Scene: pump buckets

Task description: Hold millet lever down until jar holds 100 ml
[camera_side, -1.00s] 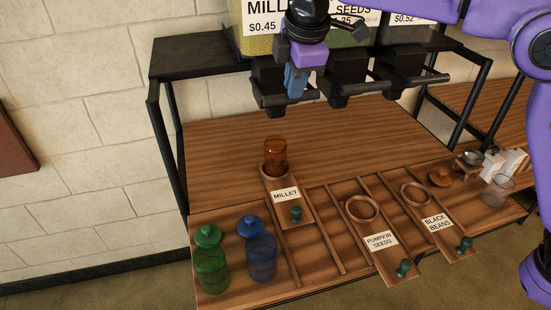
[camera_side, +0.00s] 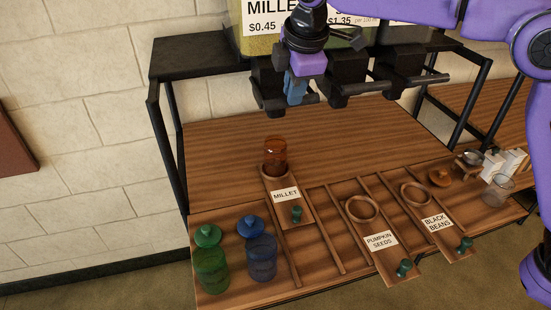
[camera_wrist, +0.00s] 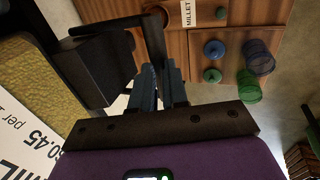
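The millet bin (camera_side: 262,40) stands on the shelf, with its black dispenser (camera_side: 268,88) and lever (camera_side: 307,99) below it. My gripper (camera_side: 295,98) has its blue fingers down at this lever, seemingly touching it from above. In the wrist view the fingers (camera_wrist: 160,88) are close together beside the black lever (camera_wrist: 152,38), with nothing seen between them. The amber jar (camera_side: 275,155) stands upright in the ring of the millet slide (camera_side: 290,208), below the dispenser. I cannot make out millet in the jar or a falling stream.
Two more dispensers (camera_side: 345,85) stand to the right. The pumpkin seeds slide (camera_side: 380,243) and black beans slide (camera_side: 437,226) have empty rings. A green jar (camera_side: 211,270) and a blue jar (camera_side: 261,258) stand front left. A clear cup (camera_side: 497,190) is at right.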

